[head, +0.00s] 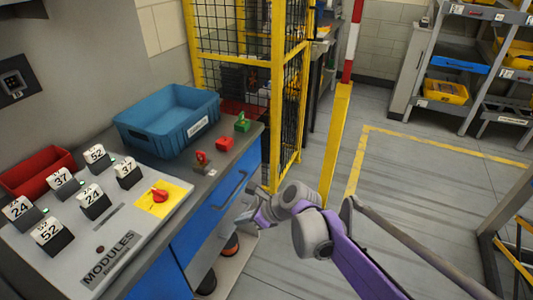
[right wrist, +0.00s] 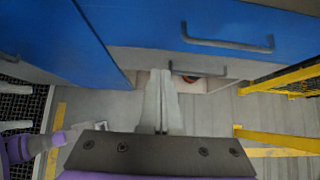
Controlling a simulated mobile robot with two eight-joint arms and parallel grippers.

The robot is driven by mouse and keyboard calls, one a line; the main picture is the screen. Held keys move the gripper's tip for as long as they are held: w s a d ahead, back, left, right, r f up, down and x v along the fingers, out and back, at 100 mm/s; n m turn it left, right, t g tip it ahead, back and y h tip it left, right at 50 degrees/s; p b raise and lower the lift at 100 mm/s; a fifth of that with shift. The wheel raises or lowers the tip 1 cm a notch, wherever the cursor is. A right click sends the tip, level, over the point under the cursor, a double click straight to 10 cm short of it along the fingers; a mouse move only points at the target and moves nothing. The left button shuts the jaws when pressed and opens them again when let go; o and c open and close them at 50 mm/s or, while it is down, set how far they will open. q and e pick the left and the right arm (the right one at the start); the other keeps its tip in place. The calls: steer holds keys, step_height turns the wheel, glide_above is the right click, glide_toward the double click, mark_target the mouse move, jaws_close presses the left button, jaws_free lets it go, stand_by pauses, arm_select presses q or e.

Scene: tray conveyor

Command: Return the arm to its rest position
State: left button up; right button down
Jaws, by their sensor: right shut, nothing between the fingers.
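My right arm (head: 345,245), purple and grey, comes in from the lower right in the head view and is bent in front of the blue-fronted bench. My right gripper (head: 242,217) is beside the cabinet front, below the bench top, and partly hidden by its own wrist. In the right wrist view the two grey fingers (right wrist: 160,88) lie together, shut and empty, with blue drawer fronts (right wrist: 225,25) beyond them.
The bench carries a blue bin (head: 170,130), a red bin (head: 38,172), several numbered modules and a red knob on a yellow plate (head: 160,197). A yellow mesh fence (head: 285,95) and yellow post (head: 335,140) stand close by. Floor (head: 430,190) to the right is open.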

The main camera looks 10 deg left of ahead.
steer(key=shift+d, duration=0.1)
steer(key=s+d+r+n+t+h+p, duration=0.1)
steer(key=s+d+r+n+h+p, duration=0.1)
steer(key=s+d+n, duration=0.5)
steer(key=s+d+r+n+t+h+p, duration=0.1)
steer(key=s+d+n+p, duration=0.4)
steer(key=d, duration=1)
steer(key=s+d+r+n+t+h+p, duration=0.1)
steer(key=s+d+r+n+h+p, duration=0.2)
steer(key=s+d+n, duration=0.6)
steer(key=s+d+h+p, duration=0.1)
steer(key=d+h, duration=0.1)
steer(key=shift+r+h, duration=0.3)
